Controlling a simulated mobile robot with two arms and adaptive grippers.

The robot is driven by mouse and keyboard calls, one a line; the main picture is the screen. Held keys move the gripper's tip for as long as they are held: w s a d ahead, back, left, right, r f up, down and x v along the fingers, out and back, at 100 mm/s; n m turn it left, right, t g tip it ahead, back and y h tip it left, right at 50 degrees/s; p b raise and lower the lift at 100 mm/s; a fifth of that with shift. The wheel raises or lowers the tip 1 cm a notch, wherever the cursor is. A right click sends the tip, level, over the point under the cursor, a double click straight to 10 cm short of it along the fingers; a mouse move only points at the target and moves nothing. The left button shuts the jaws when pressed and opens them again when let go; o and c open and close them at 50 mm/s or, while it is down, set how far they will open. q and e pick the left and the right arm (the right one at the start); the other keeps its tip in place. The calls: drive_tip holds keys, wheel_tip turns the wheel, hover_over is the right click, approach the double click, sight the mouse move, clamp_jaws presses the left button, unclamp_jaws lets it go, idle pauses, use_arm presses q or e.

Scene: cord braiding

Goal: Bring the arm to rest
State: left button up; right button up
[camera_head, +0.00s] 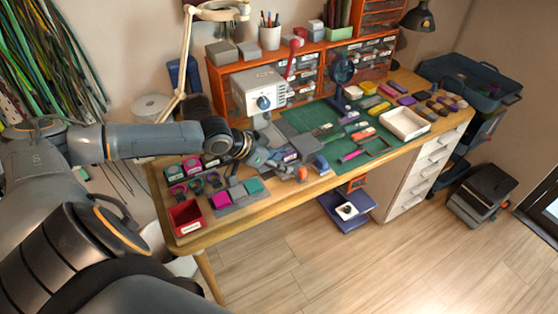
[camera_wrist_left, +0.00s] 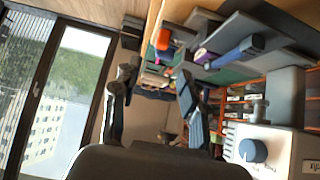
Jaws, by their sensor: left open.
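My left arm reaches in from the left in the head view, across the left end of the wooden workbench (camera_head: 240,226). Its gripper (camera_head: 268,156) hangs over the bench, in front of the white machine with a blue knob (camera_head: 259,92). In the left wrist view the two dark fingers (camera_wrist_left: 155,78) stand wide apart with nothing held between them. The machine's blue knob (camera_wrist_left: 252,150) shows at the lower right there. The exact height of the gripper above the small parts below it is hard to tell. My right gripper is not in view.
A red bin (camera_head: 187,218) and several colored spools and blocks lie at the bench's left front. A green cutting mat (camera_head: 308,117), a white tray (camera_head: 404,123) and a dark magnifier or fan (camera_head: 341,70) stand farther right. Floor in front is clear.

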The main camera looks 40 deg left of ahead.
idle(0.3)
use_arm(q)
drive_tip(key=s+d+f+g, duration=0.1)
drive_tip(key=s+d+f, duration=0.4)
drive_tip(key=s+d, duration=0.4)
drive_tip(key=s+d+f+g, duration=0.2)
drive_tip(key=s+d+f, duration=0.4)
drive_tip(key=d, duration=0.5)
drive_tip(key=s+a+n+g+y, duration=0.2)
drive_tip(key=s+a+n+y, duration=0.15)
drive_tip(key=s, duration=0.65)
wheel_tip(320, 180, down, 27)
drive_tip(key=s+m+g, duration=0.1)
drive_tip(key=s, duration=0.1)
drive_tip(key=s+a+f+g, duration=0.1)
drive_tip(key=s+a+f, duration=0.2)
drive_tip(key=s+f, duration=1.1)
drive_tip(key=shift+s, duration=1)
